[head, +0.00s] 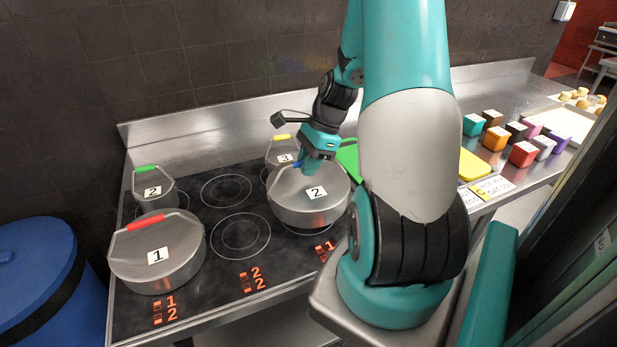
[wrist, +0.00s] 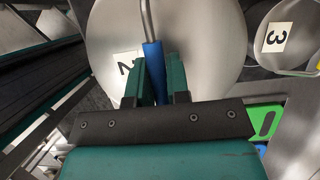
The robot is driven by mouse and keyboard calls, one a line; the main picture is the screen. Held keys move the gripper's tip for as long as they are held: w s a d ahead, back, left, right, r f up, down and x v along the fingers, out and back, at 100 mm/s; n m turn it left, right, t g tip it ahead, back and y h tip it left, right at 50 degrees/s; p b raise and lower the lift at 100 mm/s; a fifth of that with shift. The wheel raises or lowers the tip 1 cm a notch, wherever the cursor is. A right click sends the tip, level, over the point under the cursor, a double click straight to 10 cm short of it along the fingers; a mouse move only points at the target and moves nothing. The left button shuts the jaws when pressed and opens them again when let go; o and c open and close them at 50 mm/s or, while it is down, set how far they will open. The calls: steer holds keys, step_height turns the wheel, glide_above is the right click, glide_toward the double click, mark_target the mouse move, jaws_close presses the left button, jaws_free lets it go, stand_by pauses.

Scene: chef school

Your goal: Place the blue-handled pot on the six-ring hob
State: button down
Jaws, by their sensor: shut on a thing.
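The blue-handled pot (head: 291,200) is a round steel pot with a label reading 2. It sits at the front right of the six-ring hob (head: 205,215), over a ring there; whether its base touches the glass is hard to tell. My gripper (head: 307,165) is above the pot and shut on its blue handle (wrist: 154,72). In the wrist view the two fingers (wrist: 162,82) stand on either side of the handle, with the pot lid (wrist: 205,40) behind. The pot looks about level.
A red-handled pot (head: 170,262) labelled 1 stands front left, a green-handled pot (head: 153,196) back left, and a yellow-handled pot (head: 280,150) labelled 3 back right, close behind. The middle rings are clear. Coloured boxes (head: 523,153) and cutting boards (head: 473,165) lie right. A blue bin (head: 40,270) stands left.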

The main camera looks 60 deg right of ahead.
mark_target(307, 182)
steer(key=shift+f, duration=2.2)
steer(key=shift+f, duration=0.1)
steer(key=c, duration=1.1)
jaws_free()
